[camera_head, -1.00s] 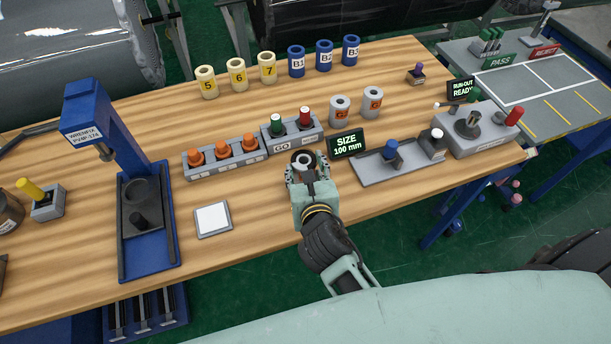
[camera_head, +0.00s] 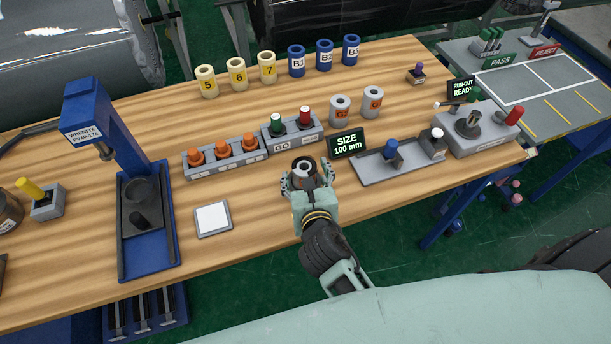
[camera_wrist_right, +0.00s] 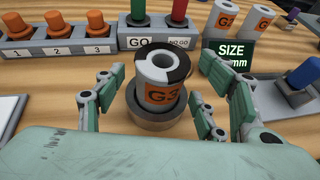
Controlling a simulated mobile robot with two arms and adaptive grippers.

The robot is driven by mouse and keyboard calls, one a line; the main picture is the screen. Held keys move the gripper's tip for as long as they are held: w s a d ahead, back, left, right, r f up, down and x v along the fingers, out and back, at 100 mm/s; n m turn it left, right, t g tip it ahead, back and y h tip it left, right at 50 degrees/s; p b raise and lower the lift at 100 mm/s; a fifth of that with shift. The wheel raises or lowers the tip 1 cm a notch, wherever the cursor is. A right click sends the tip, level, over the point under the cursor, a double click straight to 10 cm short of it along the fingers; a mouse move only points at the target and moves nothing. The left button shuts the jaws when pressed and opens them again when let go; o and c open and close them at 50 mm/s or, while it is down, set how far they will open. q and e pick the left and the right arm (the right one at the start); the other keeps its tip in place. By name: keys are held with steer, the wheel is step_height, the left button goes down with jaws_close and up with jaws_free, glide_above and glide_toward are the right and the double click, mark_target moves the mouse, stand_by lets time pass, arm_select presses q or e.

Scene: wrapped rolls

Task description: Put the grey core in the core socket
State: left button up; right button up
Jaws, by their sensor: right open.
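The grey core (camera_head: 303,174), with an orange G3 label, stands upright in front of the size display. In the right wrist view the core (camera_wrist_right: 158,72) has its lower end inside a dark round ring, the core socket (camera_wrist_right: 150,123). Part of the core's top rim looks black. My right gripper (camera_head: 306,179) is open, with its fingers on either side of the core. In the right wrist view there are gaps between the fingers and the core. The socket's inside is hidden by the core. My left gripper is not in view.
The size display (camera_head: 346,143) reads 100 mm. Behind stand the GO/NO GO block (camera_head: 293,137), the orange-plug block (camera_head: 225,158) and two more grey cores (camera_head: 340,110) (camera_head: 372,102). A grey tray (camera_head: 375,174) lies to the right, a white-topped pad (camera_head: 213,218) to the left.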

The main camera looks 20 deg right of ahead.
steer(key=shift+r, duration=0.15)
steer(key=b+v, duration=0.1)
steer(key=v, duration=1.1)
steer(key=shift+b, duration=0.3)
